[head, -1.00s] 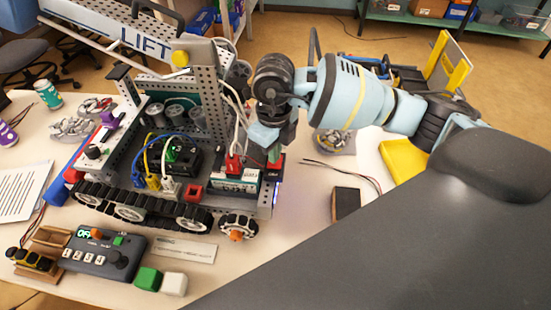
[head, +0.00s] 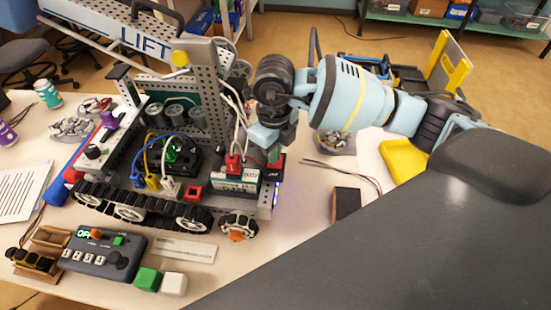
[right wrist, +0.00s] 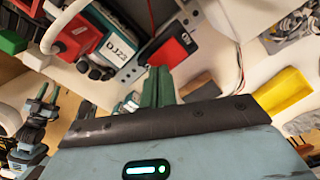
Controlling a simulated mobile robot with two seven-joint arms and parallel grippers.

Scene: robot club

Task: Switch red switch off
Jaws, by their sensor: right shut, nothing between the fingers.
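A red switch housing with a dark top (right wrist: 171,51) sits on the robot's chassis beside a white and green battery (right wrist: 108,40) in the right wrist view. In the head view the red switch (head: 279,160) is partly hidden behind my right gripper (head: 274,154). In the right wrist view my right gripper (right wrist: 157,72) is shut and empty, its green fingers together with their tips close to the switch's near side. I cannot tell whether they touch it, nor which way the switch is set.
The tracked robot (head: 130,212) stands on the white table, with red plugs and cables around the battery. A grey control box (head: 97,255) stands at the front left. A dark block (head: 347,203) and a yellow tray (head: 402,160) lie to the right.

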